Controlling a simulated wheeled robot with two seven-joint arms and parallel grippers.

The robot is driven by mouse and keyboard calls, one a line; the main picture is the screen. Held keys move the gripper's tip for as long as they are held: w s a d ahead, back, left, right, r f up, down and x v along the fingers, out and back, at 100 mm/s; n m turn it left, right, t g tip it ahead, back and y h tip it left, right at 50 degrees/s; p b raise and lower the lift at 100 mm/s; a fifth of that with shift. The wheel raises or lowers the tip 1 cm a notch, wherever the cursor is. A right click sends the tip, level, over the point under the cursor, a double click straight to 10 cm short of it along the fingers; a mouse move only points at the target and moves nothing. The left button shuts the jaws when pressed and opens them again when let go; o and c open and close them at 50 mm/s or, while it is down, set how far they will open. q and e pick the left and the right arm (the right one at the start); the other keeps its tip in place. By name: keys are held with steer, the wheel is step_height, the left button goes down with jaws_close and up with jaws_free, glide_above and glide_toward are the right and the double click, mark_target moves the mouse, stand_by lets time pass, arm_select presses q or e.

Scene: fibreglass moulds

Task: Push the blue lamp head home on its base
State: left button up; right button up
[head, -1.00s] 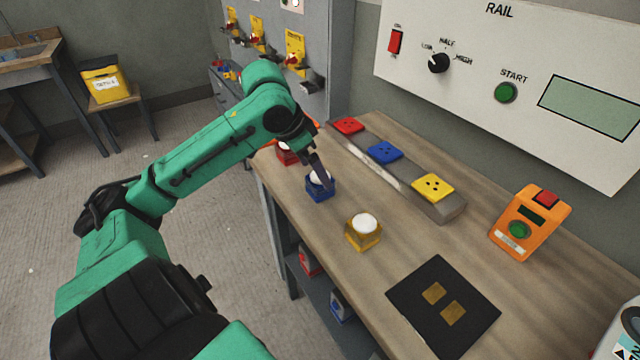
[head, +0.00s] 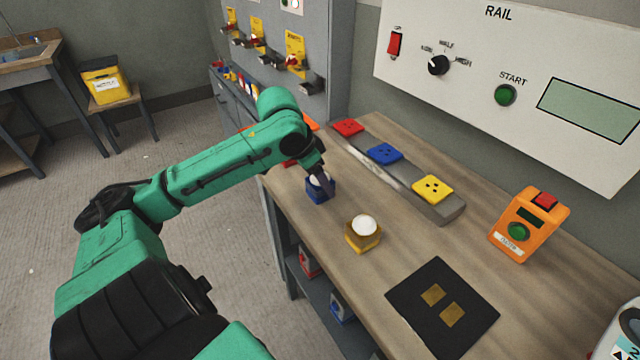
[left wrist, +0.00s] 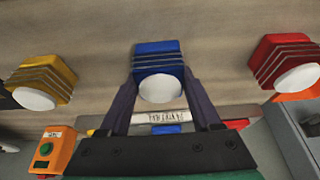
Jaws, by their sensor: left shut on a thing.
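The blue lamp head (head: 319,192), a ribbed blue block with a white dome, stands on the wooden table; the left wrist view shows it too (left wrist: 157,52). My left gripper (head: 322,188) is shut on it, with one finger on each side of the white dome (left wrist: 160,88). The blue base (head: 385,153), a square plate with dark holes, sits on the grey rail (head: 440,209) between the red base (head: 348,127) and the yellow base (head: 433,188). The blue lamp head is apart from that base. My right gripper is out of view.
A yellow lamp head (head: 362,238) stands nearby; a red one (left wrist: 290,60) is on the other side. An orange button box (head: 528,225) and a black mat (head: 443,305) lie to the right. The wall panel (head: 510,75) rises behind the rail.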

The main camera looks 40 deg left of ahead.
arm_select(q)
step_height(320, 180, up, 8)
steer(key=shift+w+f+p, duration=0.1)
steer(key=shift+f+p, duration=0.05)
steer(key=shift+p, duration=0.65)
step_height(320, 180, up, 12)
steer(key=p, duration=0.6)
steer(key=shift+r, duration=0.2)
